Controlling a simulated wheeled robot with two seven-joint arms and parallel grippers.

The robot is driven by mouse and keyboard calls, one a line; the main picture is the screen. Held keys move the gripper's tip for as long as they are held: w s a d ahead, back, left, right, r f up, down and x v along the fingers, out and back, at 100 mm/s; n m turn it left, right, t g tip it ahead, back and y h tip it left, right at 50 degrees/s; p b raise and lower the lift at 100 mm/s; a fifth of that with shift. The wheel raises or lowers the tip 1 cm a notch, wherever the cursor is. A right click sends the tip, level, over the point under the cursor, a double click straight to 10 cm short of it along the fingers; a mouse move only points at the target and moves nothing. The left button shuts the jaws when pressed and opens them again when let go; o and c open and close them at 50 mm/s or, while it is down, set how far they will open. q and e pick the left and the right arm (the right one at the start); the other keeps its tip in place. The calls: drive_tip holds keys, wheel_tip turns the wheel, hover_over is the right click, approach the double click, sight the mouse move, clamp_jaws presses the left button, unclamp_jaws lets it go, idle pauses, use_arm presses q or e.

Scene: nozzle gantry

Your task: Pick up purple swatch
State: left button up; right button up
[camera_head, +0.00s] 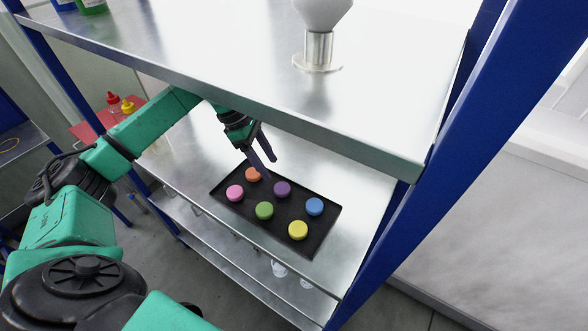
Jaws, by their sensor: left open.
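The purple swatch (282,188) is a small round disc in the far row of a black tray (318,241), between the orange and blue discs. The tray lies on the middle metal shelf. My left gripper (262,160) hangs under the upper shelf, pointing down, just behind and left of the purple swatch in the picture. It is open and appears empty. Part of it is hidden by the upper shelf edge. I cannot tell its exact height above the tray. My right gripper is not in view.
Orange (253,174), pink (235,193), green (264,211), yellow (298,230) and blue (314,206) discs share the tray. The upper shelf (240,60) overhangs it, bearing a white bulb-like object (320,30). A blue post (440,170) stands at right. Bare shelf lies right of the tray.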

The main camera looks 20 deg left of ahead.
sight(281, 187)
use_arm(q)
drive_tip(key=s+d+f+p, duration=0.2)
drive_tip(key=p, duration=0.1)
drive_tip(key=shift+d, duration=0.2)
drive_tip(key=f, duration=0.2)
drive_tip(key=w+f, duration=0.1)
drive_tip(key=shift+d, duration=0.4)
drive_tip(key=shift+w+f, duration=0.15)
drive_tip(key=shift+f, duration=0.1)
drive_tip(key=c, duration=0.4)
drive_tip(key=shift+r, duration=0.1)
clamp_jaws()
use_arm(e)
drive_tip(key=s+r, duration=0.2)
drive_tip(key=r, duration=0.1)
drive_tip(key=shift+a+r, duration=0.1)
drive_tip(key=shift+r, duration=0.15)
